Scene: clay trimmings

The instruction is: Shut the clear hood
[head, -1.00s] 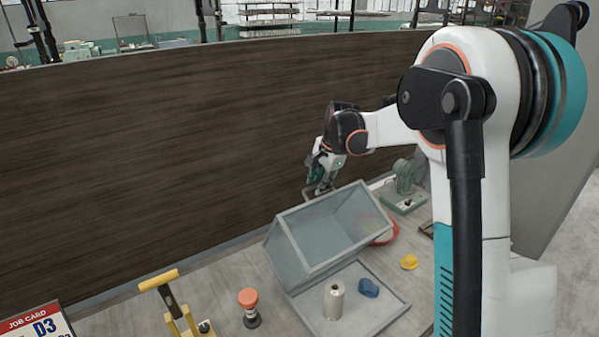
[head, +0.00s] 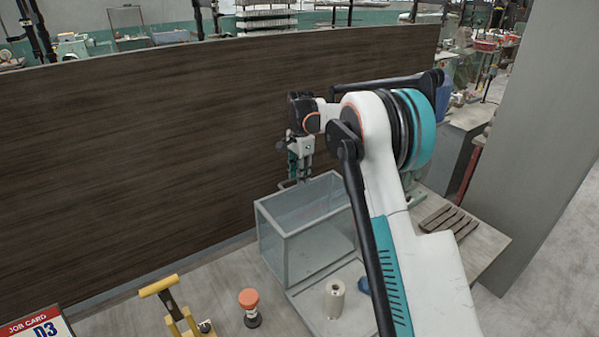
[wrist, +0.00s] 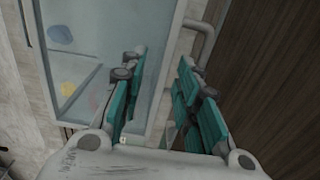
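The clear hood (head: 290,245) is a see-through box with a grey frame. It stands tilted at the back of a grey tray (head: 312,312), and part of the tray's top is uncovered. A bent grey handle (wrist: 208,38) sticks out from the hood's edge; it also shows in the head view (head: 284,184). My gripper (head: 300,178) is at the hood's far upper edge. In the wrist view my gripper (wrist: 161,66) has its teal fingers apart, with the handle close to the right fingertip. I cannot tell whether they touch.
A pale cylinder (head: 335,299) stands on the tray with a blue lump (head: 364,286) beside it. A yellow-handled tool (head: 168,299) and an orange-topped knob (head: 249,305) stand front left. A dark wooden panel (head: 130,160) rises behind.

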